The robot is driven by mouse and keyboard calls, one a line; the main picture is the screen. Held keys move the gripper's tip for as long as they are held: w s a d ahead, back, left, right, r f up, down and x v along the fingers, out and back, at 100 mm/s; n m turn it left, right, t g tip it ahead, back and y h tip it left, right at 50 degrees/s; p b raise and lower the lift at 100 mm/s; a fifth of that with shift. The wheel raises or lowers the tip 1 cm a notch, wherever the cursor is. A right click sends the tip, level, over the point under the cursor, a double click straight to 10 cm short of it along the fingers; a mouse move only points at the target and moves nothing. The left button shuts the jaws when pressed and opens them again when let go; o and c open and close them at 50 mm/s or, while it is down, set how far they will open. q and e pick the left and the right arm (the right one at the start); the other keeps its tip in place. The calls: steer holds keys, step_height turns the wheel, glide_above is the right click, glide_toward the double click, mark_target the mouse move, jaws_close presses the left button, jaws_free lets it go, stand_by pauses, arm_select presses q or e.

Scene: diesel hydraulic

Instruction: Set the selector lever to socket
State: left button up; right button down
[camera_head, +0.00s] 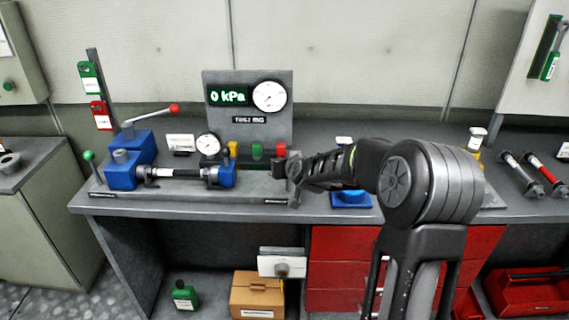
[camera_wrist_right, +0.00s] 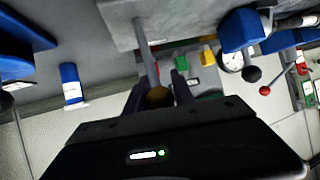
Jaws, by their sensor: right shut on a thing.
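The selector lever (camera_wrist_right: 148,52) shows in the right wrist view as a grey rod rising from the grey bench fixture, with a dull yellow-brown knob (camera_wrist_right: 158,97) at its end. My right gripper (camera_wrist_right: 157,88) is shut on the selector lever at the knob. In the head view my right gripper (camera_head: 287,172) is at the right end of the fixture, and its jaws and wrist hide the lever. Yellow (camera_head: 233,149), green (camera_head: 256,150) and red (camera_head: 280,149) blocks stand just behind it. No socket marking is readable. My left gripper is not in view.
A gauge panel (camera_head: 219,116) reading 0 kPa stands behind the fixture. To the left are a red-knobbed lever (camera_head: 174,109), a green-knobbed lever (camera_head: 89,156) and blue blocks (camera_head: 121,172) holding a dark rod. Injectors (camera_head: 520,172) lie at the right. Red drawers (camera_head: 335,243) are below.

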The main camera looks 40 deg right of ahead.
steer(key=shift+s+f, duration=0.25)
steer(key=shift+f, duration=0.4)
steer(key=c, duration=1.5)
jaws_free()
steer(key=shift+o, duration=1)
steer(key=shift+w+d, duration=0.1)
steer(key=shift+d, duration=0.05)
steer(key=shift+o, duration=0.8)
steer(key=shift+w, duration=0.1)
steer(key=shift+o, duration=0.3)
steer(key=shift+r, duration=0.3)
steer(key=p+v, duration=0.2)
steer(key=v, duration=0.5)
steer(key=shift+s, duration=0.35)
steer(key=shift+r, duration=0.15)
